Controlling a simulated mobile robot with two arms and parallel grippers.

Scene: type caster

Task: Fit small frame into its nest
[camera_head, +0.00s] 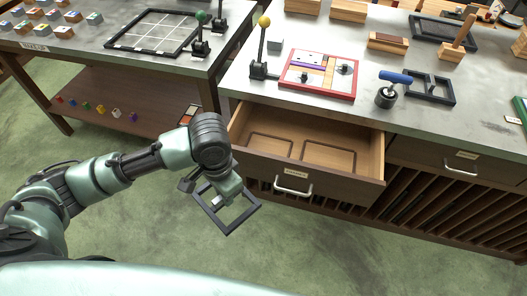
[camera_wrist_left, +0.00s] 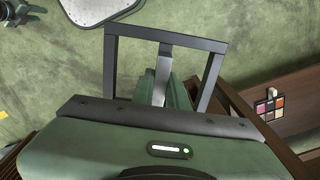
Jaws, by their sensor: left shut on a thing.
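A small dark square frame (camera_head: 244,221) hangs in the air over the floor, in front of the open drawer's left corner. My left gripper (camera_head: 217,200) is shut on it. The left wrist view shows the frame (camera_wrist_left: 165,37) tilted, with the gripper's finger (camera_wrist_left: 162,80) at its bar; the exact contact is partly hidden. The wooden drawer (camera_head: 360,140) is pulled out and its floor has two dark-outlined square nests, a left one (camera_head: 270,145) and a right one (camera_head: 328,156). Both look empty. My right gripper is not in view.
On the worktop above stand a red-edged board (camera_head: 318,92), a yellow-knobbed post (camera_head: 262,45), a blue-handled tool (camera_head: 390,88) and another dark frame (camera_head: 430,88). The drawer's front panel and handle (camera_head: 293,190) stick out. A second table (camera_head: 100,45) stands left.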

